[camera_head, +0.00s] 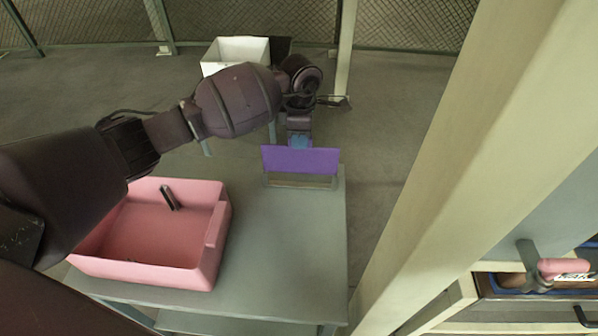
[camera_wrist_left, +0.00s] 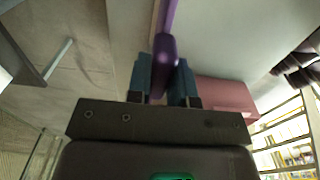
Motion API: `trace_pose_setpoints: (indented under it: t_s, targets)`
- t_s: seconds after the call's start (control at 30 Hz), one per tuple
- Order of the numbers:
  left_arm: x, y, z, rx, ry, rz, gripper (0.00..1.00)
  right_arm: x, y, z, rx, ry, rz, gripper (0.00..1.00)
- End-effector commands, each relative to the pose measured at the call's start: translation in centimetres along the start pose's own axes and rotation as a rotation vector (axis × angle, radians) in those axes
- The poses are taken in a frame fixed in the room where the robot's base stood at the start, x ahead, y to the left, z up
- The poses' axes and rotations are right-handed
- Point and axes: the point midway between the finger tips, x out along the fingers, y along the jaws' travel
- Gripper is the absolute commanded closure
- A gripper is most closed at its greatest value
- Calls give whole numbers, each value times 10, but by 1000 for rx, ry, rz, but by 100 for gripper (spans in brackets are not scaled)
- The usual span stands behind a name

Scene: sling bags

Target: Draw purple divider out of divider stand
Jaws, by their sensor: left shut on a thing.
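The purple divider (camera_head: 300,161) is a flat upright panel at the far right part of the grey table in the head view. It stands over the divider stand (camera_head: 301,182), a low frame at the table's far edge. My left gripper (camera_head: 299,142) is at the panel's top edge, shut on it. In the left wrist view the blue fingers of my left gripper (camera_wrist_left: 164,82) are on either side of the purple divider (camera_wrist_left: 165,60). I cannot tell whether the panel's lower edge is still inside the stand. My right gripper is not in view.
A pink bin (camera_head: 160,268) with a dark object (camera_head: 170,199) in it sits on the left of the grey table (camera_head: 290,270). A white box (camera_head: 236,50) is behind the table. A beige post (camera_head: 480,150) rises at right, beside a drawer unit (camera_head: 540,305).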

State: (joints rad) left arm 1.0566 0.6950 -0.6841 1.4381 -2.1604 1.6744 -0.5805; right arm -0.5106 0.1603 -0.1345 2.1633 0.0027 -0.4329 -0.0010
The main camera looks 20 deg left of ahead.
Motion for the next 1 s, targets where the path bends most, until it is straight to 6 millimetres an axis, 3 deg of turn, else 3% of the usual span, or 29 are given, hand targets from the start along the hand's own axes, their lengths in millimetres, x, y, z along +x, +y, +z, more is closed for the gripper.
trace_pose_setpoints:
  t_s: [1.0]
  targets:
    - [-29, 0, 0, 0, 0, 0, 100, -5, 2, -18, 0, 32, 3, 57]
